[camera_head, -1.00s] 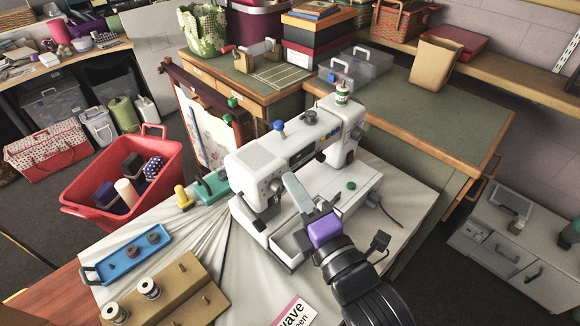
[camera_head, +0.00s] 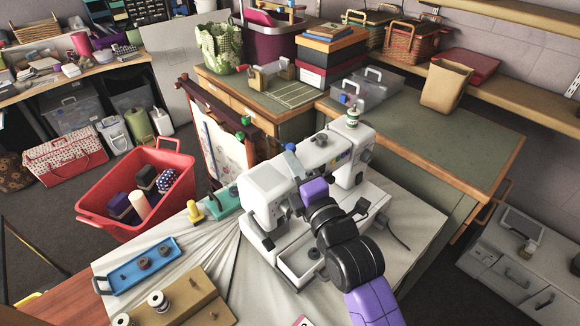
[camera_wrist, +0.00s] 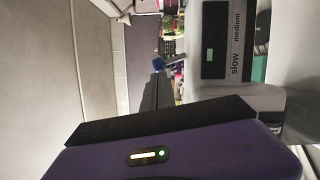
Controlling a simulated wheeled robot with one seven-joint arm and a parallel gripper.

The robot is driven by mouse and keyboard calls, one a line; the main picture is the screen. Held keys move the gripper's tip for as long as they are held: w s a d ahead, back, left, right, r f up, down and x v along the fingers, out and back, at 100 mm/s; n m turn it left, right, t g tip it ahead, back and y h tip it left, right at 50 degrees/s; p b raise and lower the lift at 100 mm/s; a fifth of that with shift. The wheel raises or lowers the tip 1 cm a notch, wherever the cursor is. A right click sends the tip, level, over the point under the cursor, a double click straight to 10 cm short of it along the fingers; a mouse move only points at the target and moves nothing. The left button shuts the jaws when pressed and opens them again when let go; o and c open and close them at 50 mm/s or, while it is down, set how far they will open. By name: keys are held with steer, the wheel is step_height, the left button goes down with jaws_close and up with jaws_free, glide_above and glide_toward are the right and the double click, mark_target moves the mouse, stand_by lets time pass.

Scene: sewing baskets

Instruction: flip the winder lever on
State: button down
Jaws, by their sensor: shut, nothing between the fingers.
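The white sewing machine (camera_head: 265,195) stands on a cloth-covered table. Contact cannot be made out. My arm hides part of the machine's front.
A blue tray (camera_head: 140,266) and a brown rack with spools (camera_head: 190,300) lie at front left. A red basket (camera_head: 165,215) stands left of the table. The space above the machine is clear.

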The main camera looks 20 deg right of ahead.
steer(key=shift+r, duration=0.1)
stand_by(0.3)
steer(key=shift+d+r+m+p, duration=0.1)
steer(key=shift+m+p, duration=0.3)
steer(key=shift+w+d+r+m+p, duration=0.1)
steer(key=shift+d+r+m+p, duration=0.1)
steer(key=shift+m+p, duration=0.25)
steer(key=shift+d+r+m+g+p, duration=0.3)
steer(key=shift+m+g+p, duration=0.1)
steer(key=shift+m+p, duration=0.3)
steer(key=m, duration=0.1)
steer(key=d+p, duration=0.1)
steer(key=m+g+p, duration=0.1)
steer(key=shift+w+d+r+m, duration=0.15)
steer(key=shift+w+r+m, duration=0.1)
steer(key=shift+w+m, duration=0.1)
steer(key=shift+f, duration=0.1)
steer(key=shift+s, duration=0.1)
